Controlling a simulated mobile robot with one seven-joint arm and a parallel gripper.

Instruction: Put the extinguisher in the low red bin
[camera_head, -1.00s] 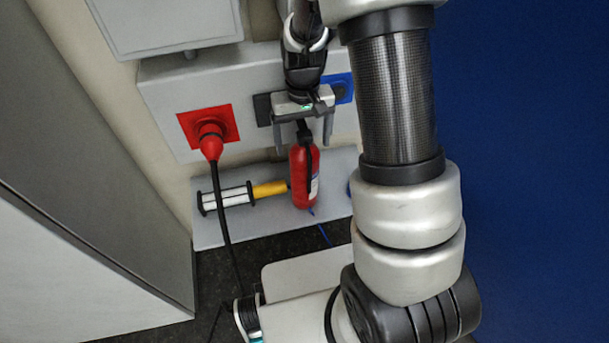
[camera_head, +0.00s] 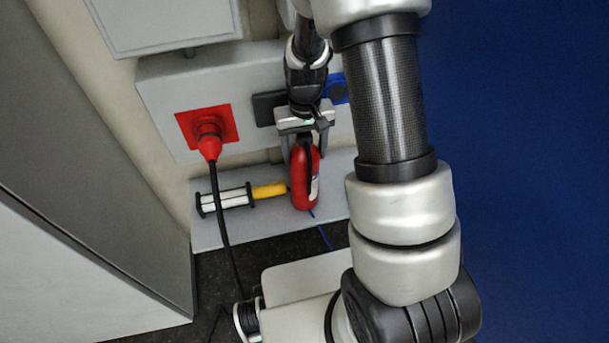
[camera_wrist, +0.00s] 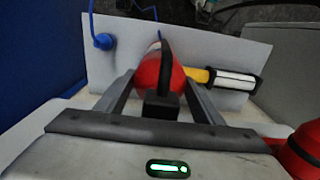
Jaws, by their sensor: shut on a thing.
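The red extinguisher (camera_head: 305,185) stands upright on a low grey shelf, and it also shows in the wrist view (camera_wrist: 150,76) with its black handle toward the camera. My gripper (camera_head: 301,150) is over its top, with one finger on each side, shut on the extinguisher. In the wrist view my gripper (camera_wrist: 158,88) has the extinguisher between its two fingers. No low red bin shows in either view.
A yellow and white tool (camera_head: 240,196) lies on the grey shelf (camera_head: 240,233) left of the extinguisher. A red plug (camera_head: 209,145) with a hanging black cable is on the wall box. A blue socket (camera_head: 338,92) is at its right. A blue wall fills the right side.

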